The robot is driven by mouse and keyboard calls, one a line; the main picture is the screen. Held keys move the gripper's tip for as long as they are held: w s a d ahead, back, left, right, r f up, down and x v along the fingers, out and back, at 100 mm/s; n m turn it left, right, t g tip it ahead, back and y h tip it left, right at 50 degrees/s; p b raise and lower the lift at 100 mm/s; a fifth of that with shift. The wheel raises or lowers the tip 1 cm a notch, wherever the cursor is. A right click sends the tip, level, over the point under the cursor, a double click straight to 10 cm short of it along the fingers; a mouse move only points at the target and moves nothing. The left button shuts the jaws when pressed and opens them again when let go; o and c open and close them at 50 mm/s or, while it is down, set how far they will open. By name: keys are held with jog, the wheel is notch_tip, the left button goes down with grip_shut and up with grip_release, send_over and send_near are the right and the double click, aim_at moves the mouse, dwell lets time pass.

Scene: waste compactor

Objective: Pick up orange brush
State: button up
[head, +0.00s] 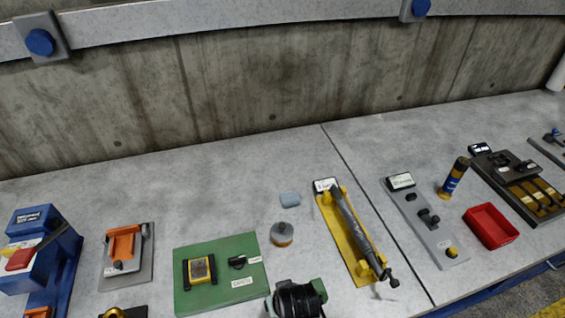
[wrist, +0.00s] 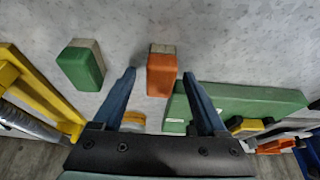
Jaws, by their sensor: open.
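The orange brush (wrist: 161,76) is a small block with an orange body and a greyish-brown end. In the wrist view it stands on the grey bench beside the green board (wrist: 245,104). My gripper (wrist: 158,75) is open, with one blue finger on each side of the brush in the picture. No contact shows, and I cannot tell how far the fingertips are above or beside it. In the head view my dark gripper (head: 296,299) is at the bottom centre, and I cannot make out the brush there.
A similar green block (wrist: 82,66) stands close left of the brush. A small round can (head: 281,234) and a grey-blue block (head: 290,199) lie beyond my gripper. The green board (head: 217,302) is left, the yellow tool holder (head: 335,222) right. Bare bench lies towards the wall.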

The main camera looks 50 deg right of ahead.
grip_shut()
dwell(0.3)
jog(key=shift+r, duration=0.1)
